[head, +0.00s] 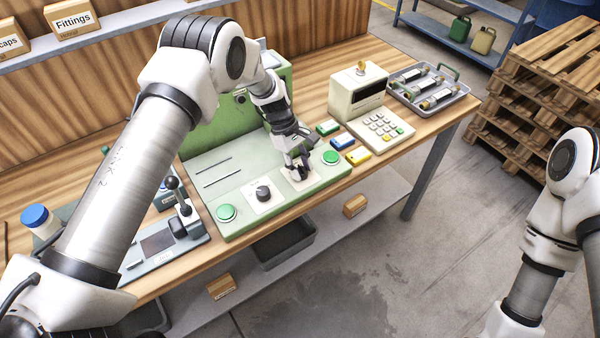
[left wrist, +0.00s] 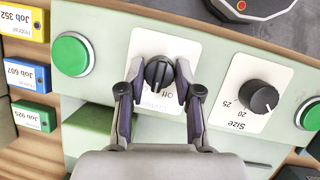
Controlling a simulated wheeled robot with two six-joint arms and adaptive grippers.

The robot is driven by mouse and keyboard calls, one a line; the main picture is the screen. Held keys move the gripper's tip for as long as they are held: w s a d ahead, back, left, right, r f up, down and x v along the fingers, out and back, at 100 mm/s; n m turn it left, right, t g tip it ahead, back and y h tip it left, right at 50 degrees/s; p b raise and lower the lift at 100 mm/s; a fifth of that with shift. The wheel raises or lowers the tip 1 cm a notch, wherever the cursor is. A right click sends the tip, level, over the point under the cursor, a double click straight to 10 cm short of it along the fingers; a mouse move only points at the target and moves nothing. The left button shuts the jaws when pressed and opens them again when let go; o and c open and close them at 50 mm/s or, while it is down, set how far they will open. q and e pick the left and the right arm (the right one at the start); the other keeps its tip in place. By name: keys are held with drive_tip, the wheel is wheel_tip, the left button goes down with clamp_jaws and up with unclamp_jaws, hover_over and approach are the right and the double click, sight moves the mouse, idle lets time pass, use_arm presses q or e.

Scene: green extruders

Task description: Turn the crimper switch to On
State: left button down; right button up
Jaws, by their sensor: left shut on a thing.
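The crimper (head: 200,205) is a pale green machine on the bench with a sloped control panel. Its switch (left wrist: 158,73) is a black rotary knob on a white plate, with an upside-down "Off" label visible below it in the left wrist view. My left gripper (head: 299,172) is at that plate; in the left wrist view its two fingertips (left wrist: 159,82) are closed on either side of the knob. The knob's grip ridge runs roughly up and down in that view. Other lettering on the plate is partly hidden. My right gripper is not in view.
A "Size" knob (left wrist: 258,97) sits beside the switch. Green buttons (head: 226,212) and (head: 331,157) flank the panel's ends. Coloured job boxes (head: 357,156), a keypad machine (head: 367,108) and a grey tray (head: 430,105) stand to the right. A joystick box (head: 187,222) is at left.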

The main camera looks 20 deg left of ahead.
use_arm(q)
drive_tip(key=m+b, duration=0.1)
drive_tip(key=m+g+b, duration=0.1)
drive_tip(key=m, duration=0.1)
drive_tip(key=shift+f+m+y, duration=0.3)
drive_tip(key=shift+f+y, duration=0.05)
drive_tip(key=shift+y, duration=0.05)
drive_tip(key=shift+r+m+g+y+b, duration=0.1)
drive_tip(key=shift+m+g+y+b, duration=0.35)
drive_tip(key=shift+m, duration=0.75)
drive_tip(key=shift+b, duration=0.3)
drive_tip(key=c, duration=0.8)
unclamp_jaws()
drive_tip(key=shift+r, duration=0.1)
drive_tip(key=shift+r, duration=0.1)
drive_tip(key=v, duration=1.2)
drive_tip(key=shift+w, duration=0.1)
